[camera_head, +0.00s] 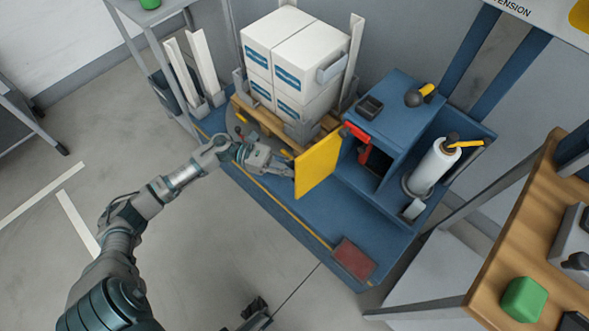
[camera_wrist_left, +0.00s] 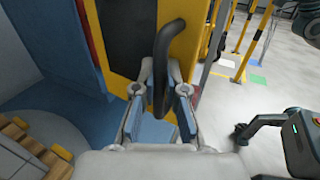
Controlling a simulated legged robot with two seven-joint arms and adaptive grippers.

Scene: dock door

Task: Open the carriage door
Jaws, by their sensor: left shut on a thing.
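The carriage door is a yellow panel (camera_head: 318,168) on the front of the blue carriage (camera_head: 400,95). It stands out at an angle from the body, and a dark opening shows to its right. In the left wrist view, the door (camera_wrist_left: 185,55) is yellow with a dark area and carries a curved black handle (camera_wrist_left: 165,45). My left gripper (camera_head: 287,170) reaches the door's left side. Its fingers (camera_wrist_left: 162,85) are shut on the handle, one on each side. My right gripper (camera_head: 256,308) shows only partly at the bottom edge; its fingers are unclear.
White boxes (camera_head: 293,60) stand on a wooden pallet behind the door. A red part (camera_head: 356,131) sits near the door's top edge. A white roll (camera_head: 434,165) stands at right. A wooden bench (camera_head: 510,245) is at far right. Grey floor (camera_head: 200,255) is clear in front.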

